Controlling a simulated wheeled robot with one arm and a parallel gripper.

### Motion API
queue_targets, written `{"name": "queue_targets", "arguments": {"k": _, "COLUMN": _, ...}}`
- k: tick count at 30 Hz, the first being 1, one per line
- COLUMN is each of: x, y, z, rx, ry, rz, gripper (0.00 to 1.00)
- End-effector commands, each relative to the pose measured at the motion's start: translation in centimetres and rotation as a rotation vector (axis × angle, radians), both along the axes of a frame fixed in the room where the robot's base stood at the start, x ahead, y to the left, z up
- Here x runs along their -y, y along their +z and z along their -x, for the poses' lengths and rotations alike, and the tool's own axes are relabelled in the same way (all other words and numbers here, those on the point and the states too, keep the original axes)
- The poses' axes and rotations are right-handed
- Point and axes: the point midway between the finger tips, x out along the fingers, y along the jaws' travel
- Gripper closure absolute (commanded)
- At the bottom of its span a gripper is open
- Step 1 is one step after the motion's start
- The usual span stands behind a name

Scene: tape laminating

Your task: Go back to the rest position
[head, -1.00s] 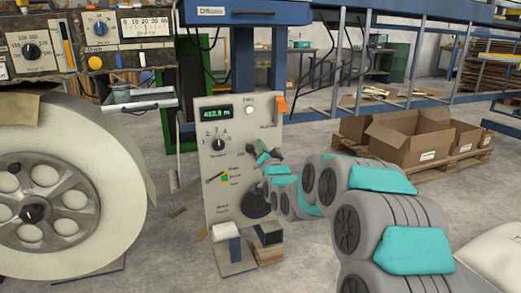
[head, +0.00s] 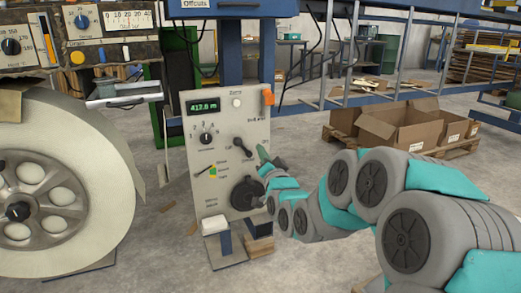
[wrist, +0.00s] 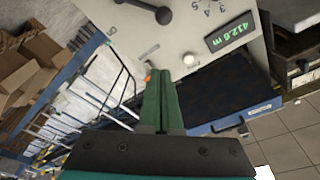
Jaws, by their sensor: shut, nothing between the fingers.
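My jointed grey and teal arm runs from the gripper to the right of the head view.
The panel carries a dark lever (head: 243,148), a large black knob (head: 247,193) and an orange part (head: 268,96). A large white roll (head: 65,180) stands left. Cardboard boxes (head: 405,128) sit on a pallet behind my arm. Bare floor lies between.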

Motion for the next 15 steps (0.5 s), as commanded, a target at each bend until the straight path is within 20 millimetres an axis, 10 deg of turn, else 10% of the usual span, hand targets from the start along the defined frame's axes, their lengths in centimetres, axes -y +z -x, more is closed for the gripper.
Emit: {"name": "queue_targets", "arguments": {"k": 15, "x": 0.0, "y": -1.0, "z": 1.5, "rx": -0.135, "ry": 0.011, "rz": 0.096, "gripper": 1.00}}
